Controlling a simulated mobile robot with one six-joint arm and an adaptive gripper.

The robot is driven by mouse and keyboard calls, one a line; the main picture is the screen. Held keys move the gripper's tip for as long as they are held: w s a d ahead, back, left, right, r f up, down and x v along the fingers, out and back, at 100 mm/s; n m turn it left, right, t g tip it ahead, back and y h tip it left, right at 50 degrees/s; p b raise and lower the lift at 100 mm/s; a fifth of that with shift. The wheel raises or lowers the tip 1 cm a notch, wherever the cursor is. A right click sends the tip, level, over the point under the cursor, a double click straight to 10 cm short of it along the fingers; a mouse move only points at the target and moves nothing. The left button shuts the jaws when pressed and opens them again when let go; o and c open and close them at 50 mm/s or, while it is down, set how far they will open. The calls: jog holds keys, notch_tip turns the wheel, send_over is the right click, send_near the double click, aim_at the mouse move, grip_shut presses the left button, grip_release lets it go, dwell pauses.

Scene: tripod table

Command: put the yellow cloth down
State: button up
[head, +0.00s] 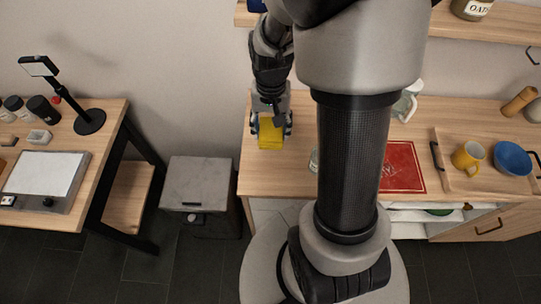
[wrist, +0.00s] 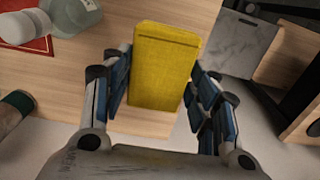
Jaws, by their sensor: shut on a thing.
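The yellow cloth (head: 270,137) is a folded, block-like bundle at the left end of the wooden counter (head: 290,185). My gripper (head: 271,126) points down over that end and is shut on the cloth. In the wrist view the cloth (wrist: 163,65) stands between the two blue-and-black fingers (wrist: 158,85), one on each side. The counter's wood shows around and behind it. Whether the cloth touches the counter or hangs just above it, I cannot tell. My arm hides part of the counter's middle in the head view.
A red mat (head: 403,168) and a tray (head: 440,150) with a yellow mug (head: 466,158) and blue bowl (head: 512,160) are to the right. A grey bin (head: 200,175) stands left of the counter.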

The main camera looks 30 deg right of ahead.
aim_at(270, 161)
notch_tip(270, 161, down, 15)
jog(key=b, duration=0.4)
jog(key=shift+w+r, duration=0.15)
jog(key=shift+r, duration=0.05)
jog(key=shift+f+b, duration=0.25)
jog(key=shift+b, duration=0.05)
jog(key=o, duration=1)
jog(key=shift+r, duration=0.1)
